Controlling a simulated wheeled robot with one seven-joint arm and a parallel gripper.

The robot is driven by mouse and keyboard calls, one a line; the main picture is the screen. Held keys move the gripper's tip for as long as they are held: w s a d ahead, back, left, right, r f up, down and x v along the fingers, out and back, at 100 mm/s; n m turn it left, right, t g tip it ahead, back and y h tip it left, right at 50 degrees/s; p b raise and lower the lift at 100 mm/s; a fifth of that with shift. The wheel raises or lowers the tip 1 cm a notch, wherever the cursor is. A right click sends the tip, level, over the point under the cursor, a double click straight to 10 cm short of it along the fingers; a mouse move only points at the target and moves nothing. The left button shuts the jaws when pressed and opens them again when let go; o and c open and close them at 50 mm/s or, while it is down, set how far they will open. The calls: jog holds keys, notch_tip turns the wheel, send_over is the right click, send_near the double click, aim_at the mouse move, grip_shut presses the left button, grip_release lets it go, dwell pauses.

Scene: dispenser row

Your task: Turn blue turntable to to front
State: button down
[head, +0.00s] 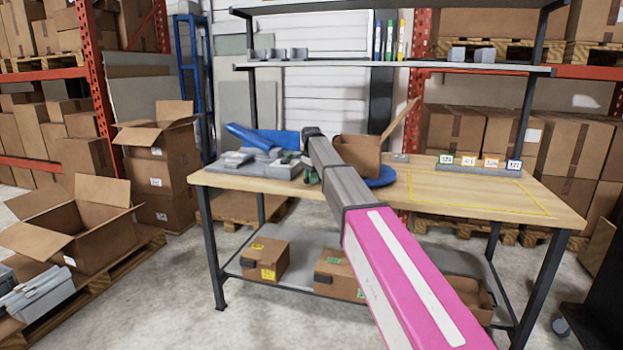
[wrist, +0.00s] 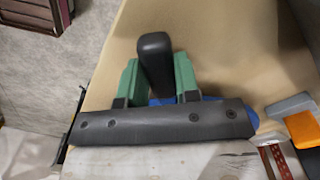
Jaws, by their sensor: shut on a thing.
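The blue turntable (head: 381,178) lies on the wooden workbench, partly hidden behind my arm. An open cardboard box (head: 360,152) stands on it with one flap raised. My gripper (head: 311,173) is at the turntable's left side, mostly hidden by my own arm in the head view. In the wrist view my gripper (wrist: 157,80) has its green fingers on both sides of a dark upright handle (wrist: 155,60) and is shut on it. Blue of the turntable shows just behind the fingers, but the join between handle and turntable is hidden.
Grey parts and a blue bin (head: 262,138) sit left on the workbench (head: 300,191). A yellow-outlined area (head: 480,195) on the right is clear. Small numbered dispensers (head: 468,161) stand at the back right. Boxes (head: 264,260) lie on the lower shelf.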

jog(key=shift+s+d, duration=0.1)
jog(key=shift+s, duration=0.05)
jog(key=shift+s+d+n, duration=0.4)
jog(key=shift+s, duration=0.3)
jog(key=s+d+n, duration=0.2)
jog(key=d+n, duration=0.3)
jog(key=d, duration=0.4)
jog(key=s+d+n, duration=0.3)
jog(key=d+n, duration=0.2)
jog(key=d, duration=0.4)
jog(key=s+d+n, duration=0.3)
jog(key=d+n, duration=0.2)
jog(key=d, duration=0.4)
jog(key=shift+s+d, duration=0.2)
jog(key=shift+d, duration=0.05)
jog(key=shift+w+d+n, duration=0.3)
jog(key=shift+d+n, duration=0.1)
jog(key=shift+d, duration=0.25)
jog(key=shift+w+d+n, duration=0.35)
jog(key=shift+d+n, duration=0.05)
jog(key=shift+d, duration=0.2)
jog(key=shift+w+d+n, duration=0.3)
jog(key=shift+d+n, duration=0.1)
jog(key=shift+d, duration=0.35)
jog(key=shift+r, duration=0.1)
